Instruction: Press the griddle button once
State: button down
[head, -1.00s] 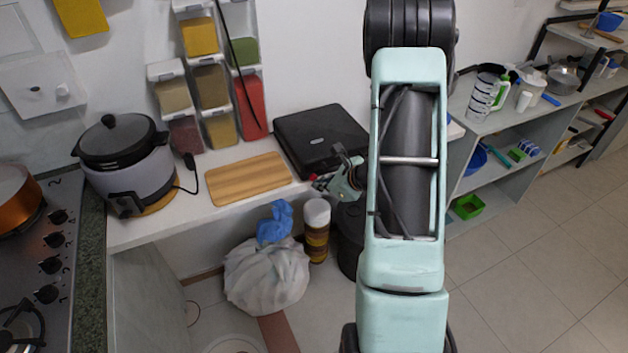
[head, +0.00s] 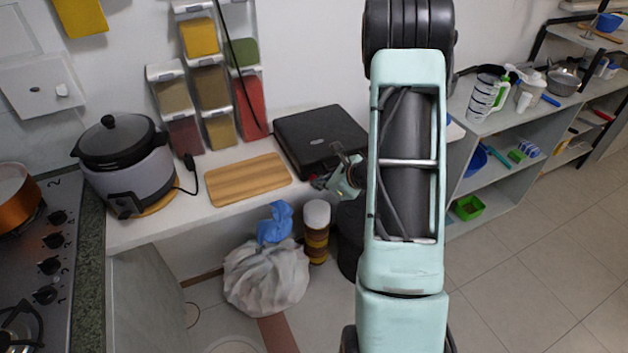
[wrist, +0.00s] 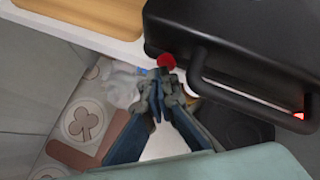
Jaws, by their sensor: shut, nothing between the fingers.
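The griddle (head: 308,138) is a closed black appliance on the white counter. It fills the upper right of the wrist view (wrist: 245,40), with its dark handle (wrist: 235,95) in front. A round red button (wrist: 166,61) shows at its front left edge, above the counter's edge. My gripper (wrist: 160,82) is shut and empty, its tips just below the button in the wrist view. I cannot tell whether they touch it. In the head view my gripper (head: 326,184) is at the griddle's front, partly hidden by my arm.
A wooden board (head: 248,180) lies left of the griddle, and a cooker (head: 125,165) stands farther left. Spice dispensers (head: 212,88) hang on the wall behind. A white bag (head: 266,280) and a jar (head: 316,232) stand below the counter's front edge. A small red glow (wrist: 299,115) shows beside the handle.

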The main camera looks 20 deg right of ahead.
dwell(0.3)
jog(key=shift+s+b, duration=0.5)
jog(key=shift+s, duration=0.3)
jog(key=shift+s, duration=0.1)
jog(key=s+b, duration=0.2)
jog(key=s, duration=0.2)
jog(key=shift+s, duration=0.4)
dwell(0.3)
